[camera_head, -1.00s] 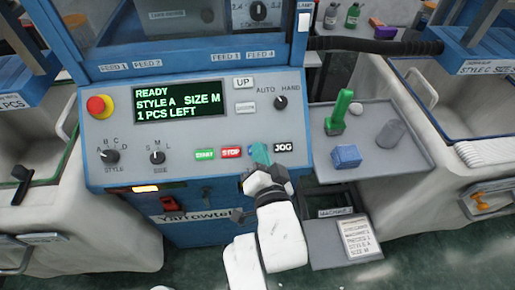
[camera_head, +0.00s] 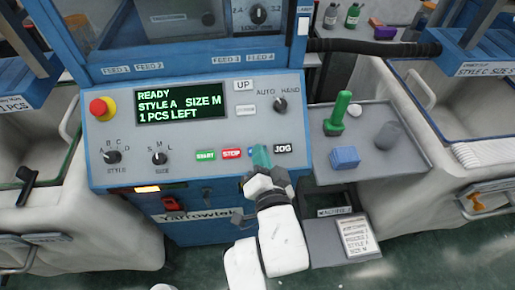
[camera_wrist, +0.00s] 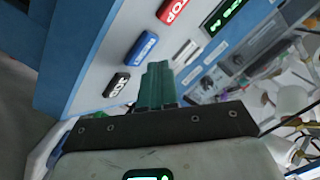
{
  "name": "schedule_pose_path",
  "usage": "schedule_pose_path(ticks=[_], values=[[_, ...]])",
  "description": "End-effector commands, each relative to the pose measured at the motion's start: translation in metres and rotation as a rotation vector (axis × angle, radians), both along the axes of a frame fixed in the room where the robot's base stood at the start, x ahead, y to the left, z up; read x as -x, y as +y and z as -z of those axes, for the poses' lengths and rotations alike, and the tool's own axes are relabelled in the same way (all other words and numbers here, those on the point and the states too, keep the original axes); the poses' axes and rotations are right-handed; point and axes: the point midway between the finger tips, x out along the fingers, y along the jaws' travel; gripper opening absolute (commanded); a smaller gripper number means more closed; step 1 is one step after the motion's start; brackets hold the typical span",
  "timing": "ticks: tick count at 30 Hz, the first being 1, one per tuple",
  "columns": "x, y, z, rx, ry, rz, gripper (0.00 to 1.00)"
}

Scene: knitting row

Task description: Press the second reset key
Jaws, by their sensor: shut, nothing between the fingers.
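The blue reset key (camera_wrist: 142,48) shows clearly in the wrist view, between the red stop key (camera_wrist: 172,10) and the black jog key (camera_wrist: 116,85). In the head view only a sliver of blue (camera_head: 250,154) shows beside my fingers. My gripper (camera_head: 261,155) has its teal fingers shut and empty, in front of the key row between stop and jog. In the wrist view the fingertips (camera_wrist: 158,66) appear just beside the reset key, not covering it. I cannot tell whether they touch the panel.
The machine's display (camera_head: 180,106) reads READY, STYLE A, SIZE M, 1 PCS LEFT. A red emergency button (camera_head: 102,107) is at the panel's left. A grey side tray (camera_head: 383,145) holds a green tool (camera_head: 339,112) and a blue block (camera_head: 345,157). Knit bins stand on both sides.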

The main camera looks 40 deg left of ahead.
Motion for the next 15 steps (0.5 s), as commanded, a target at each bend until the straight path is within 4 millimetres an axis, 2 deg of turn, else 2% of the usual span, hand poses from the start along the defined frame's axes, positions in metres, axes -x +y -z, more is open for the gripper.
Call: schedule_pose_path(ticks=[15], values=[[0.015, -0.017, -0.032, 0.001, 0.001, -0.001, 0.0]])
